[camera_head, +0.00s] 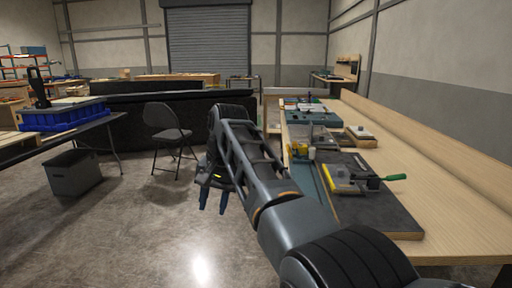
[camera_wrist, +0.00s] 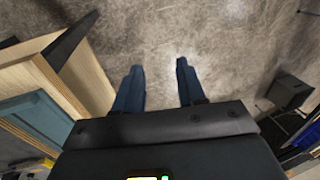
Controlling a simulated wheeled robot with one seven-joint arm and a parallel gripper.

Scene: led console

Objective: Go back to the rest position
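My gripper (camera_head: 212,198) hangs at the end of my arm in the head view, pointing down over the bare floor, left of the workbench. In the wrist view my gripper (camera_wrist: 159,85) shows two blue fingers spread apart, with only grey floor between them. It holds nothing. My arm reaches forward from the lower right and hides part of the bench's left edge.
The wooden workbench (camera_head: 440,190) on the right bears a dark board (camera_head: 385,212), a yellow-and-grey fixture (camera_head: 342,180) and a green-handled tool (camera_head: 393,178). A folding chair (camera_head: 167,125) and grey bin (camera_head: 73,173) stand left. The floor (camera_head: 150,245) is clear at front left.

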